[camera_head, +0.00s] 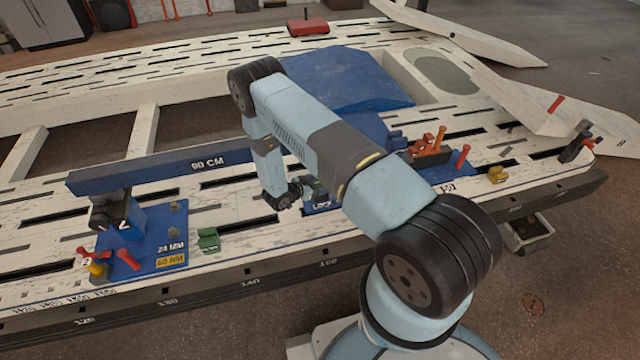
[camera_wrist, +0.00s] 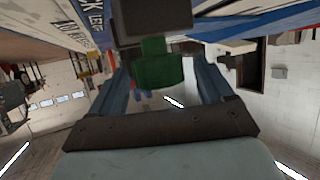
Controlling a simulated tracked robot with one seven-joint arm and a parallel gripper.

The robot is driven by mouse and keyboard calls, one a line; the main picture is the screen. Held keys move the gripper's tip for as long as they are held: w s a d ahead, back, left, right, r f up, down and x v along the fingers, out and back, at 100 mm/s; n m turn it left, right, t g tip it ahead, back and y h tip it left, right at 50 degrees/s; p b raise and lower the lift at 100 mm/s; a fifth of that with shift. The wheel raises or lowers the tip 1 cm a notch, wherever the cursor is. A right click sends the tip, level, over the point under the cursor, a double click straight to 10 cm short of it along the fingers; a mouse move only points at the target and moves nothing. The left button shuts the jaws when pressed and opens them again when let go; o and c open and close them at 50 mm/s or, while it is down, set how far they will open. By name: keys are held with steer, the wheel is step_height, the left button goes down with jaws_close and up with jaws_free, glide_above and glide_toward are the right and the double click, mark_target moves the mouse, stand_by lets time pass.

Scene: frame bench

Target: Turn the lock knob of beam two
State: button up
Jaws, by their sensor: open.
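Beam two is a blue beam (camera_head: 150,170) marked 90 CM, raised over the bench on a blue base (camera_head: 150,235) with a 2 on it. A red and yellow knob (camera_head: 93,265) with a 2 tag and a red handle (camera_head: 128,259) are at the base's front left; I cannot tell which is the lock knob. My gripper (camera_head: 312,192) is at the middle of the bench, right of the base, partly hidden by my arm. In the wrist view my gripper (camera_wrist: 160,88) is open, with a green part (camera_wrist: 158,65) under a dark block between its fingers; contact is unclear.
A green clip (camera_head: 208,240) lies right of the blue base. Orange and red handles (camera_head: 432,148) and a yellow part (camera_head: 497,174) stand to the right. A large blue panel (camera_head: 345,80) lies behind my arm. The slotted white bench (camera_head: 240,205) has some bare room.

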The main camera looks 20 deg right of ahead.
steer(key=shift+w+d+f, duration=0.25)
steer(key=shift+w+d, duration=0.05)
steer(key=shift+d, duration=0.25)
steer(key=shift+c, duration=0.2)
steer(key=c, duration=0.9)
